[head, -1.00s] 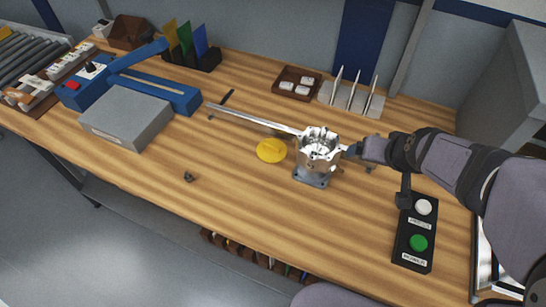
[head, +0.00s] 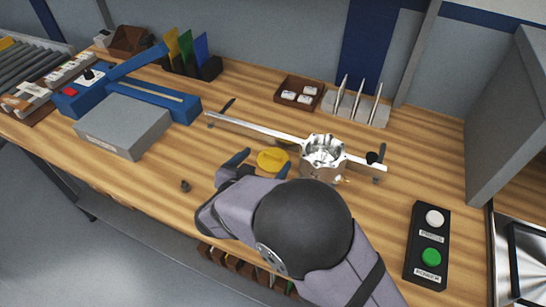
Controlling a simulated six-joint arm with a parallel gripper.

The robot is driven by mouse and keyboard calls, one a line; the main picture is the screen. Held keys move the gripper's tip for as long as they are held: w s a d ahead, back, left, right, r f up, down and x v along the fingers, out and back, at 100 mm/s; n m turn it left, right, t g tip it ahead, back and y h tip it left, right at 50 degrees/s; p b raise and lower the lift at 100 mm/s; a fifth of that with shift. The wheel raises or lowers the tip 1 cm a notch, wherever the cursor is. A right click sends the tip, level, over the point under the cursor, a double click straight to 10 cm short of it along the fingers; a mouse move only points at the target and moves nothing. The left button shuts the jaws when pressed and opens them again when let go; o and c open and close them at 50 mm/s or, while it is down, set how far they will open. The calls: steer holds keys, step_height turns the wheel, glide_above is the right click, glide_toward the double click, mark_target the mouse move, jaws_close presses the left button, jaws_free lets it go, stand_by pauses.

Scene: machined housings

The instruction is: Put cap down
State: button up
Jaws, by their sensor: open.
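The cap is a yellow disc (head: 272,160) lying on the wooden bench, just left of the metal housing. My gripper (head: 258,164) is open, with one finger on the left of the cap and the other on its right, low near the bench. I cannot tell whether the fingers touch the cap. The silvery machined housing (head: 324,150) stands upright with its hollow top open, and a long metal bar runs out from behind it on both sides. My arm hides the housing's lower front.
A button box (head: 428,243) with white and green buttons stands on the right. A grey block (head: 124,122) and a blue sealer-like device (head: 165,95) stand at left. A brown tray (head: 299,93) and a rack (head: 357,104) stand behind. A small dark part (head: 185,186) lies at front left.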

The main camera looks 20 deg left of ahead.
mark_target(273, 154)
steer(key=shift+s+d+f, duration=0.2)
steer(key=shift+s+f, duration=0.2)
steer(key=shift+p+x, duration=0.85)
steer(key=shift+x, duration=2.8)
steer(key=shift+a, duration=0.15)
steer(key=shift+c, duration=0.4)
steer(key=c, duration=1)
steer(key=shift+r, duration=0.15)
